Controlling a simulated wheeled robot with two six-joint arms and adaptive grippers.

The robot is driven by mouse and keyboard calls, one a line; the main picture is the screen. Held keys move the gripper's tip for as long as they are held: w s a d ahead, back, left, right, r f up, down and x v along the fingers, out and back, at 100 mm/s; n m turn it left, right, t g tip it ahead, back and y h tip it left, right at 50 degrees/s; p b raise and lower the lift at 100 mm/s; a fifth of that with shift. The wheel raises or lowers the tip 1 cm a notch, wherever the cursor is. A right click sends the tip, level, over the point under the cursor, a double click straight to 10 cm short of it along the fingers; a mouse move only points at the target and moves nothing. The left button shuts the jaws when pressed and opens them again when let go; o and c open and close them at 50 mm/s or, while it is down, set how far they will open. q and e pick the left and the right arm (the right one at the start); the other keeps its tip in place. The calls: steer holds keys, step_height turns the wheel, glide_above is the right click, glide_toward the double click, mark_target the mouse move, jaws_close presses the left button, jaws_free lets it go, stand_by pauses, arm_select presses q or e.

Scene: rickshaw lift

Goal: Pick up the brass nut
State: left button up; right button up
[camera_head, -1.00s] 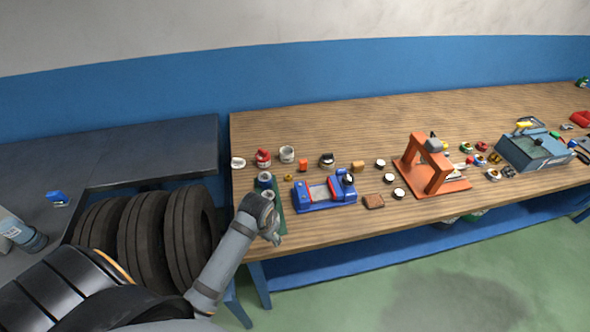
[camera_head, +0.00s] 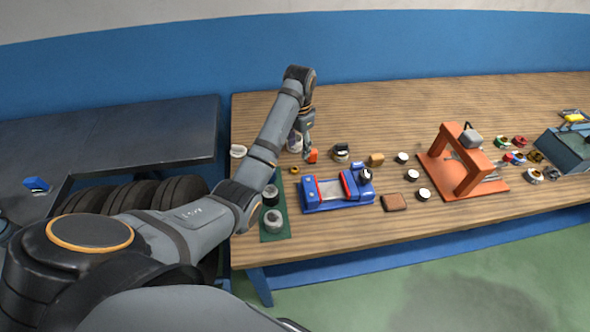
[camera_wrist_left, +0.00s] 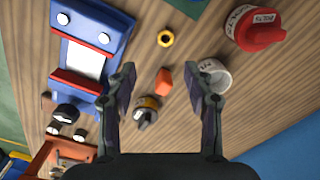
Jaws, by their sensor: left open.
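The brass nut (camera_head: 294,170) is a small yellow ring lying flat on the wooden bench, left of the blue vise. It also shows in the left wrist view (camera_wrist_left: 165,38), near the top and ahead of the fingertips. My left gripper (camera_head: 308,142) is above the bench, slightly beyond the nut in the head view. In the wrist view its two fingers (camera_wrist_left: 160,72) are spread wide with nothing held between them. The gripper is apart from the nut. My right gripper is not in view.
An orange block (camera_wrist_left: 164,81) and a dark-and-yellow item (camera_wrist_left: 147,110) lie between the fingers in the wrist view. A white cup (camera_wrist_left: 213,75) is close by the right finger, with a red-lidded bolts container (camera_wrist_left: 255,28) beyond. The blue vise (camera_head: 337,193) stands right of the nut.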

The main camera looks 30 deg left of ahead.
mark_target(295, 169)
arm_select(q)
step_height(295, 169, down, 3)
steer(key=b, duration=0.2)
steer(key=shift+s+f+b, duration=0.15)
steer(key=shift+b, duration=0.15)
steer(key=shift+w+a+f, duration=0.1)
steer(key=shift+w+f, duration=0.15)
steer(key=shift+f, duration=0.35)
steer(key=shift+w+a+f, duration=0.1)
steer(key=shift+w+f, duration=0.15)
steer(key=shift+f, duration=0.3)
steer(key=shift+s+a+f+p, duration=0.15)
steer(key=shift+s+f+p, duration=0.2)
steer(key=shift+p, duration=0.15)
steer(key=f, duration=0.2)
steer(key=shift+s+a+f+p, duration=0.2)
steer(key=shift+f+p, duration=0.1)
steer(key=shift+f, duration=0.05)
steer(key=shift+w+a+f, duration=0.1)
steer(key=shift+w+f, duration=0.1)
steer(key=shift+f, duration=0.55)
steer(key=shift+s, duration=0.1)
steer(key=shift+c, duration=1.2)
jaws_close()
arm_select(e)
steer(key=shift+s+d+f, duration=0.15)
steer(key=shift+s+f, duration=0.35)
steer(key=shift+s+d+f, duration=0.15)
steer(key=shift+s+f, duration=0.3)
